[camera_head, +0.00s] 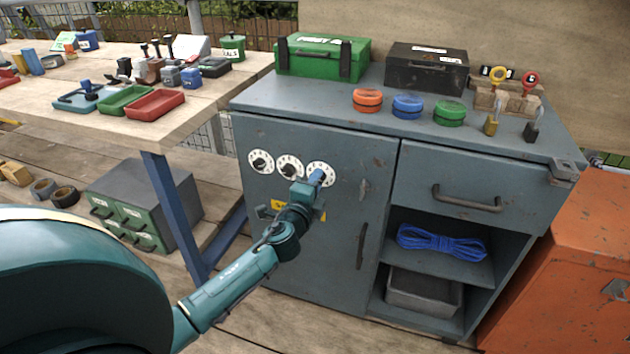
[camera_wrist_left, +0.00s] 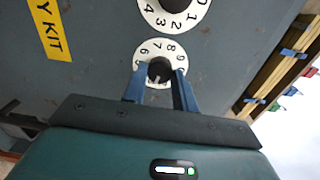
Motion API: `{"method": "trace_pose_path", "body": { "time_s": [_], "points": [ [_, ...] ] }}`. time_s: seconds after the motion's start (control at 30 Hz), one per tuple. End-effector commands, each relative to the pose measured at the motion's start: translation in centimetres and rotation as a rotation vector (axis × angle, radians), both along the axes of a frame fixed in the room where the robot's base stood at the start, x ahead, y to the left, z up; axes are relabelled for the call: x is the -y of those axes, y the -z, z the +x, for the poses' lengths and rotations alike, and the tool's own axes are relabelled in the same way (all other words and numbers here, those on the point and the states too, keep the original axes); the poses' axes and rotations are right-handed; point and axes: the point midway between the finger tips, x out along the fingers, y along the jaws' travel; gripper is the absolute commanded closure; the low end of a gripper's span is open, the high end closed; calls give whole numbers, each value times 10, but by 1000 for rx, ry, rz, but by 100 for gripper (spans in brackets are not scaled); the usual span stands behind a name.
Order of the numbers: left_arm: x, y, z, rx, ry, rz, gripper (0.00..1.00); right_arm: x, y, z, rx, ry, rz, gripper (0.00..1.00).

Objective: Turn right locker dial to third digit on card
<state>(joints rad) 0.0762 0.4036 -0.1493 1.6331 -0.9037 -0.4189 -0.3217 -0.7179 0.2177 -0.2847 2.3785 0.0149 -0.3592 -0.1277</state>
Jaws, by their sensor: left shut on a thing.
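The grey locker door (camera_head: 340,225) carries three white dials with black knobs in a row: left dial (camera_head: 260,161), middle dial (camera_head: 289,164) and right dial (camera_head: 318,165). My left gripper (camera_head: 318,177) is at the right dial, with its blue fingers over the lower part of it. In the left wrist view my left gripper (camera_wrist_left: 160,88) is shut on the dark knob of the right dial (camera_wrist_left: 146,52). Digits such as 7, 8 and 9 show around it. The neighbouring dial (camera_wrist_left: 165,25) is partly in view. I cannot make out the card's digits. My right gripper is not in view.
A yellow label (camera_wrist_left: 45,28) is on the door, partly behind my arm in the head view. A door handle (camera_head: 362,245) stands right of the dials. The workbench (camera_head: 225,85) is at the left. Boxes and colored tins stand on the cabinet top (camera_head: 300,100).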

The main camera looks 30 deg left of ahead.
Motion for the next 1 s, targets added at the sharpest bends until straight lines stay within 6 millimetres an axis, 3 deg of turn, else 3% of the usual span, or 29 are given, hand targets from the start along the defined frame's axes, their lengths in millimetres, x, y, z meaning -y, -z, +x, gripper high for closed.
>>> {"method": "trace_pose_path", "body": {
  "time_s": [0.77, 0.8, 1.0],
  "points": [
    [0, 0, 0, -24, 0, 99, 95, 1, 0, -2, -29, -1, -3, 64],
    [0, 0, 0, -24, 0, 99, 69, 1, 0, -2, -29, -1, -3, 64],
    [0, 0, 0, -23, 0, 98, 53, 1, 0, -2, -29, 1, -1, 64]
  ]
}}
